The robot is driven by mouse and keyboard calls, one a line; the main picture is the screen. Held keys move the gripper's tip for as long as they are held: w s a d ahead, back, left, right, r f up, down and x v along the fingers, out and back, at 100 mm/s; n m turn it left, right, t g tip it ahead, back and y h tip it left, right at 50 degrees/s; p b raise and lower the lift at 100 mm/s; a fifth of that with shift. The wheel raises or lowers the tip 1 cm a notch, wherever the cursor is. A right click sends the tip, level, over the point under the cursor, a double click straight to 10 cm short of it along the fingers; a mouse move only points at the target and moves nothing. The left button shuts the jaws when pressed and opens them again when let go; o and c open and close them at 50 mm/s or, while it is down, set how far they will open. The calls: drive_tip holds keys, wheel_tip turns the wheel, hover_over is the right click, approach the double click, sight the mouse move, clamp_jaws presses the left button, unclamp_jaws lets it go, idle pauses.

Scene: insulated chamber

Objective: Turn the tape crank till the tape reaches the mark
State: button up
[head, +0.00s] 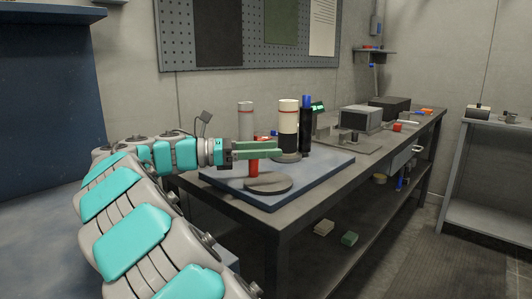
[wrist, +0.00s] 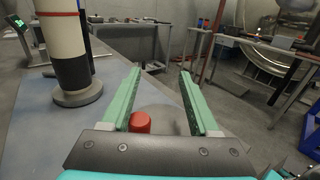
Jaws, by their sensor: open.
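The crank shows as an upright red handle (head: 254,168) on a dark round disc (head: 268,184) near the front corner of a blue-grey board (head: 230,183). My gripper (head: 280,150) is open, its green fingers level just above or around the handle's top. In the wrist view the red handle top (wrist: 140,122) lies between the fingers (wrist: 160,72), close to the left one; I cannot tell whether they touch. A cream and black cylinder with a thin red band (head: 288,120) stands behind the fingers; it also shows in the wrist view (wrist: 68,45). I cannot make out the tape or its mark.
A grey cylinder (head: 246,118), a black bottle with a blue top (head: 306,128) and a green-lit display (head: 318,107) stand near the cream cylinder. Grey boxes (head: 361,118) occupy the bench's far end. Open floor (head: 405,225) lies right of the bench.

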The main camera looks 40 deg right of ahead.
drive_tip(key=s+a+r+b, duration=0.1)
drive_tip(key=s+a, duration=0.7)
drive_tip(key=s, duration=0.3)
drive_tip(key=shift+s+r, duration=0.15)
drive_tip(key=shift+s, duration=0.2)
